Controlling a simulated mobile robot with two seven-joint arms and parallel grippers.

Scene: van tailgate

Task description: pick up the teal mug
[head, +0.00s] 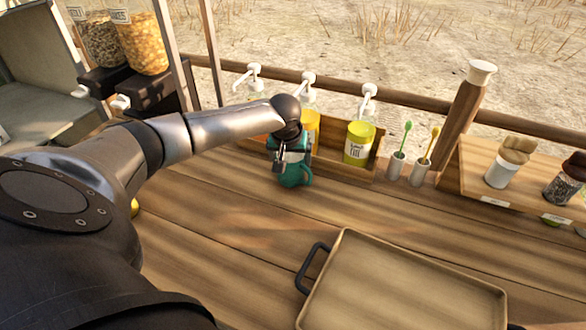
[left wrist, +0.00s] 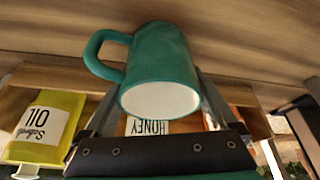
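The teal mug (head: 294,173) stands on the wooden counter in front of the low wooden rack, its handle toward the right in the head view. In the left wrist view the mug (left wrist: 163,65) shows close up, with its white inside facing me and its handle at the left. My left gripper (head: 290,160) is at the mug, partly covering it in the head view. Its fingers (left wrist: 160,95) lie on either side of the mug body. I cannot tell whether they press on it. My right gripper is not in view.
The wooden rack (head: 340,168) behind holds a yellow-green oil tub (head: 358,143) and a honey container (left wrist: 148,127). Two white holders with brushes (head: 406,165) stand to the right. A tray (head: 400,285) lies at the front right. The counter between the mug and tray is clear.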

